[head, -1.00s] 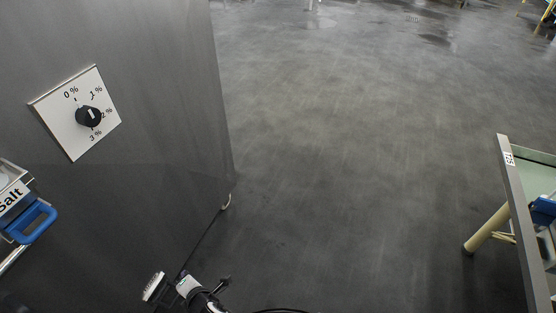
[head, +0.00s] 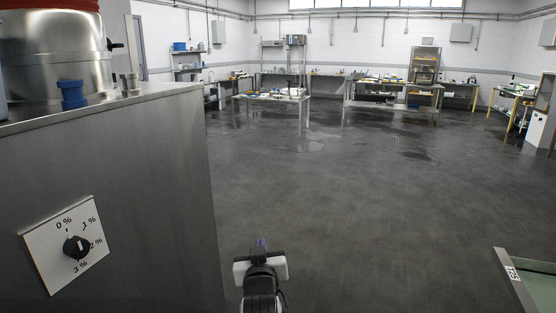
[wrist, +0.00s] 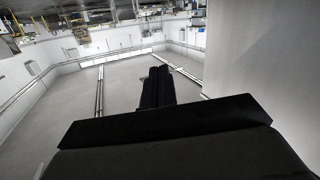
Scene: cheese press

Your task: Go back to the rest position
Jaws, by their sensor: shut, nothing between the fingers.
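My gripper (wrist: 157,86) shows in the wrist view with its two dark fingers together and nothing between them. In the head view my arm's end (head: 261,262) is at the bottom, just right of the steel cabinet (head: 165,150), apart from it and above the floor. The fingertips are small and hard to make out there. No object is held.
The cabinet's front carries a dial (head: 76,247) marked 0 % to 3 %. A steel vessel (head: 55,60) stands on top. A table corner (head: 515,285) is at the lower right. Open floor (head: 370,220) lies between, with workbenches (head: 275,97) far back.

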